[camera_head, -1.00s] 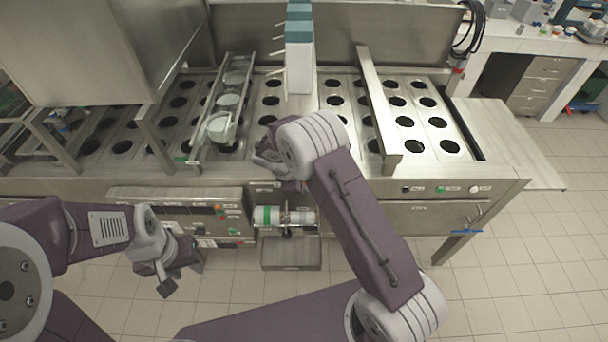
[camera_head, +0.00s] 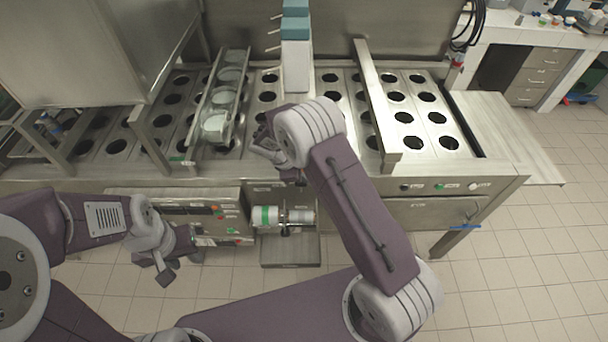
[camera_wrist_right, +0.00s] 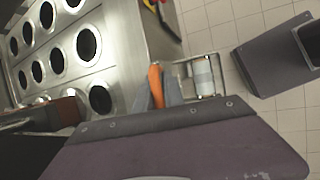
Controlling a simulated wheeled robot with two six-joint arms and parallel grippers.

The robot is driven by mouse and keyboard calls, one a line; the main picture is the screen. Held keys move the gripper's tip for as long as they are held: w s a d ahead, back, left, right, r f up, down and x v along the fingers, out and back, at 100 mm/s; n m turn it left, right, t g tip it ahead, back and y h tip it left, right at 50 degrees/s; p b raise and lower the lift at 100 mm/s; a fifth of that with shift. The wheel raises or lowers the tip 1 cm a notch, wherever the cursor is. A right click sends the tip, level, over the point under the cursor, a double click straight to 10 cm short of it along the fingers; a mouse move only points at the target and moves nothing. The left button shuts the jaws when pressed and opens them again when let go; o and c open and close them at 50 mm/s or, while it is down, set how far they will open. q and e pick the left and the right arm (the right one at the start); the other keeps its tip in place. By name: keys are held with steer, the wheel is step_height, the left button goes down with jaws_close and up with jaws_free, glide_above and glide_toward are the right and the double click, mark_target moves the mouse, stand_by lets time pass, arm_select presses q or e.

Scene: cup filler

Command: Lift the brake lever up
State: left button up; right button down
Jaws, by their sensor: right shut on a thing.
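In the right wrist view, an orange bar (camera_wrist_right: 154,82), which looks like the brake lever, stands between the two grey fingers of my right gripper (camera_wrist_right: 162,88). The gripper is shut on it beside the steel counter's front edge. Only part of the lever shows; its base is hidden by the gripper. In the head view, my right wrist covers the lever and the fingertips. My left gripper (camera_head: 181,262) hangs low in front of the control panel, empty, with its fingers apart.
A steel counter (camera_head: 518,172) with rows of round black holes lies ahead. A rack of cups (camera_head: 216,125) stands on it. A white and green cylinder (camera_head: 268,216) sits on the front, above a metal tray (camera_head: 291,252). Tiled floor (camera_head: 530,270) is clear at right.

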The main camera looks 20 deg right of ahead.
steer(key=shift+w+r, duration=0.15)
steer(key=c, duration=1.5)
jaws_free()
steer(key=b+v, duration=0.1)
steer(key=v, duration=0.8)
steer(key=shift+b, duration=0.4)
steer(key=shift+d, duration=0.15)
